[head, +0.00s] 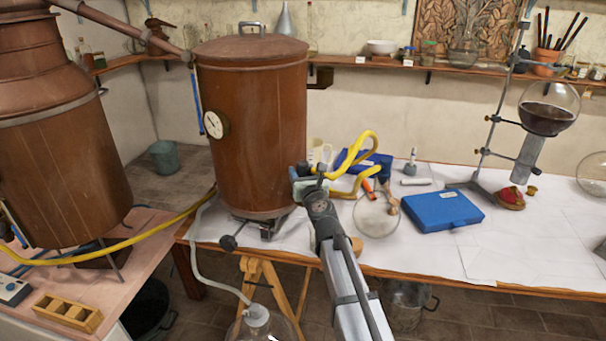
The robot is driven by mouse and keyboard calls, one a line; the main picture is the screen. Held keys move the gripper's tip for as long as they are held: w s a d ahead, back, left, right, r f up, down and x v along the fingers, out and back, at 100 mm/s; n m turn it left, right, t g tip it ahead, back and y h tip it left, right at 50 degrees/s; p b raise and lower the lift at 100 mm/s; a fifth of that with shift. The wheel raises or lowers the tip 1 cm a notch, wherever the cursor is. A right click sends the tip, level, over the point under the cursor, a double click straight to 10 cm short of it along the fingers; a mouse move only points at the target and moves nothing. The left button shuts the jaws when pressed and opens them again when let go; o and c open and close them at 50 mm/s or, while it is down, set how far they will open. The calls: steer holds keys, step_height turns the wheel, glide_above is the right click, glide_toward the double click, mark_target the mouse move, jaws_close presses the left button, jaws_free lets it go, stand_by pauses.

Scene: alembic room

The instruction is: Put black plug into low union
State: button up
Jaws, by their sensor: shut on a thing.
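My gripper (303,182) is at the end of my arm, in front of the right side of the tall copper vessel (250,120), above the table. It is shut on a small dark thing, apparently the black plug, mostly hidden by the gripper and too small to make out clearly. I cannot tell whether this is the low union.
Yellow hose (360,147), a blue case (444,210) and a round glass dish (377,216) lie right of my gripper. A pale hose (206,262) runs down to a glass flask (258,322). A stand (490,135) holds a glass globe farther right.

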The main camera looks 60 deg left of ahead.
steer(key=shift+f, duration=2.4)
stand_by(5.0)
steer(key=o, duration=1.2)
steer(key=shift+c, duration=0.2)
